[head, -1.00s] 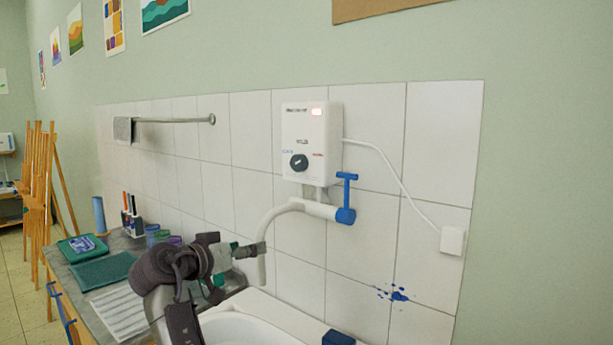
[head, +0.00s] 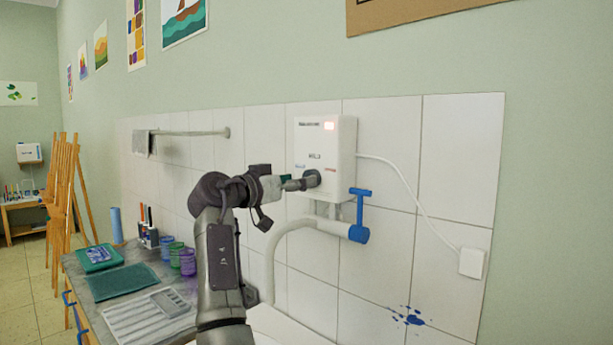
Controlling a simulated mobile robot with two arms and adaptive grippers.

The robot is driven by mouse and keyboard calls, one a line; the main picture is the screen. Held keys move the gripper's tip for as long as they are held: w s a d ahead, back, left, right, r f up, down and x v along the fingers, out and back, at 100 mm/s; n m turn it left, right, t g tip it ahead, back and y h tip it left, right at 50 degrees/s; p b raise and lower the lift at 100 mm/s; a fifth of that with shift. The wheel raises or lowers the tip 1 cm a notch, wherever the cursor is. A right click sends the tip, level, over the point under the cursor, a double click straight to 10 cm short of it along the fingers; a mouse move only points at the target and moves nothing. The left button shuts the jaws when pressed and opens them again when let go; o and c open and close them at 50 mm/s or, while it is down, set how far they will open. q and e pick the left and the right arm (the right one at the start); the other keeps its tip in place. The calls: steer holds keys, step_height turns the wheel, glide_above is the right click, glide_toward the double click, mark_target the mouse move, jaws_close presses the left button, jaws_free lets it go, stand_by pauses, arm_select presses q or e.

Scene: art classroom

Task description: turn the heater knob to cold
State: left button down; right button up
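The white heater (head: 338,150) hangs on the tiled wall with a small red lit display near its top. Its dark round knob (head: 313,178) is low on the front, with a blue label to its left; the red label seen earlier is hard to make out. My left gripper (head: 299,184) points right, with its narrow fingertips at the knob's left side, seemingly touching it. They partly cover the knob, so its pointer cannot be read. Whether the fingers are shut or grip the knob is too small to tell. My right gripper is not in view.
Below the heater are a white spout pipe (head: 285,240) and a blue lever tap (head: 359,215). A white cable runs to a wall box (head: 472,263). A towel rail (head: 185,133) is left of the heater.

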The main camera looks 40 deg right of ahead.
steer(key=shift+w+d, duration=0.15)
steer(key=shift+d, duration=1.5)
